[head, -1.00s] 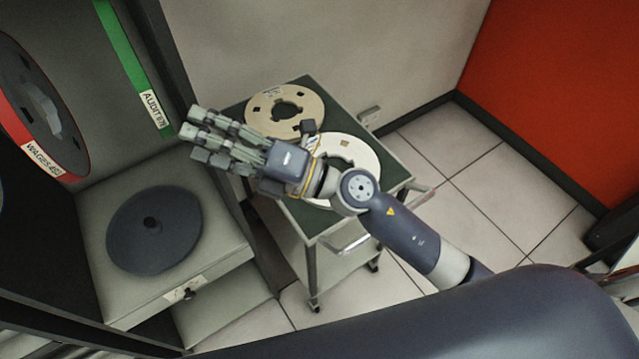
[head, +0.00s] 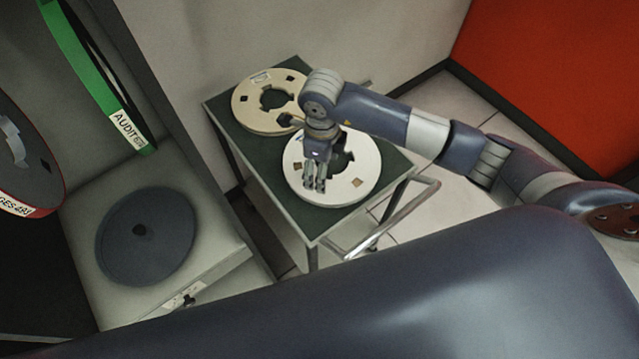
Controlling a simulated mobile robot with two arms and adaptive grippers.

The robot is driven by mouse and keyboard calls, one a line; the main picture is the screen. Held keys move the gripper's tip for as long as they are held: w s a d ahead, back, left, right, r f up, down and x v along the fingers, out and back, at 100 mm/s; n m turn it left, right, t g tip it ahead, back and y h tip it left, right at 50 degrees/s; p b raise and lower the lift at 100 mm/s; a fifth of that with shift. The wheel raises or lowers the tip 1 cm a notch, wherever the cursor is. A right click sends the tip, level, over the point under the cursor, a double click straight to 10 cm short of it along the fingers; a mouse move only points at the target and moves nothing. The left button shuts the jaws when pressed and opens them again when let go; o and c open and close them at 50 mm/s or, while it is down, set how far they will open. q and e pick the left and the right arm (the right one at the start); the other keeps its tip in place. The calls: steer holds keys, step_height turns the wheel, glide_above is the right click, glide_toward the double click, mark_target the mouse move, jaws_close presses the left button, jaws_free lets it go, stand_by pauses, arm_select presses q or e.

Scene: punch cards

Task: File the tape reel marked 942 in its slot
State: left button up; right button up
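A cream tape reel (head: 248,117) lies flat at the back of a trolley's dark green top (head: 258,165). It has a small label whose text is too small to read. A white tape reel (head: 368,180) lies flat in front of it; no number is legible on it. My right gripper (head: 313,185) points down over the left part of the white reel, its fingers at or just above the reel face. Whether the fingers are shut or touch the reel is unclear. No mark 942 is readable anywhere. My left gripper is out of view.
In the cabinet at left, a green-edged reel marked AUDIT (head: 115,100) and a red-edged reel marked WAGES (head: 35,190) stand upright. A dark disc (head: 145,237) lies on a pale shelf (head: 215,225) below. A metal handle (head: 385,225) sticks out from the trolley. A wall stands behind the trolley.

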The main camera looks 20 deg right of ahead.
steer(key=shift+s+f+b, duration=0.25)
steer(key=shift+f+b, duration=0.3)
steer(key=shift+f, duration=0.2)
step_height(320, 180, down, 6)
steer(key=b, duration=0.4)
steer(key=shift+w+f+b, duration=0.1)
steer(key=shift+f+b, duration=0.6)
steer(key=shift+b, duration=0.1)
steer(key=shift+f, duration=0.15)
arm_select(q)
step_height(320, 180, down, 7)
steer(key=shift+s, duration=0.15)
arm_select(e)
steer(key=shift+s+a, duration=0.1)
steer(key=shift+s, duration=0.1)
steer(key=shift+c, duration=0.4)
